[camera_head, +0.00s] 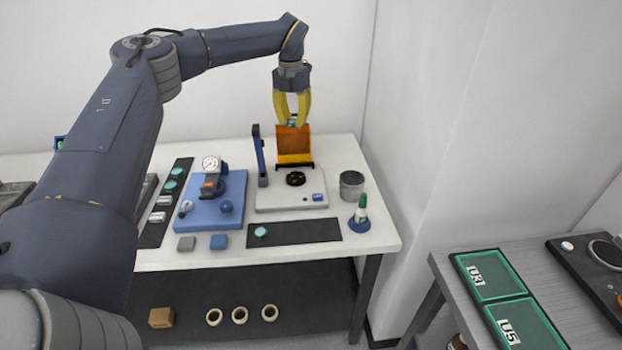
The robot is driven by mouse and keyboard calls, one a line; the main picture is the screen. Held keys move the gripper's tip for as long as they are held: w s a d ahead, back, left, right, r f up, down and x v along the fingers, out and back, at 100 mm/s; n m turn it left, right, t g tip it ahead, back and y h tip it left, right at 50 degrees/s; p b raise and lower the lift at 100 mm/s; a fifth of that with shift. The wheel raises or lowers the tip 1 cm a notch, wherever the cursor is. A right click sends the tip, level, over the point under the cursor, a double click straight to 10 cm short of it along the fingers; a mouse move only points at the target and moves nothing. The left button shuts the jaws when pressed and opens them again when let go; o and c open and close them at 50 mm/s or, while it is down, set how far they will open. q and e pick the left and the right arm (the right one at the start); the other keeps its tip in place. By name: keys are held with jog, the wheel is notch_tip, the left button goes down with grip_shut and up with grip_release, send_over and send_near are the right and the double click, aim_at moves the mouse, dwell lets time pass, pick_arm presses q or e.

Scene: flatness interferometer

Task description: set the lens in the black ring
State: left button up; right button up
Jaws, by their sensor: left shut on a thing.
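The black ring (295,178) sits on top of the white instrument base (290,200) and looks empty. An orange see-through hood (294,142) stands raised at the back of the base, above a dark hinge bar. My left gripper (291,123), with yellow fingers, points down and is shut at the hood's top edge. The small contact spot is hard to make out. A teal disc that looks like the lens (261,232) lies on the dark mat (310,233) in front of the base. My right gripper is not in view.
A blue post (259,155) stands left of the hood. A blue gauge stand (211,200) is further left, beside a dark strip (154,232) with more teal discs.

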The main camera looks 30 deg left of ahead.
aim_at(296, 178)
pick_arm(q)
jog(key=shift+m, duration=1)
jog(key=shift+f, duration=0.2)
notch_tip(296, 178, down, 20)
jog(key=shift+d+r, duration=0.1)
jog(key=shift+r, duration=0.1)
jog(key=shift+f, duration=0.35)
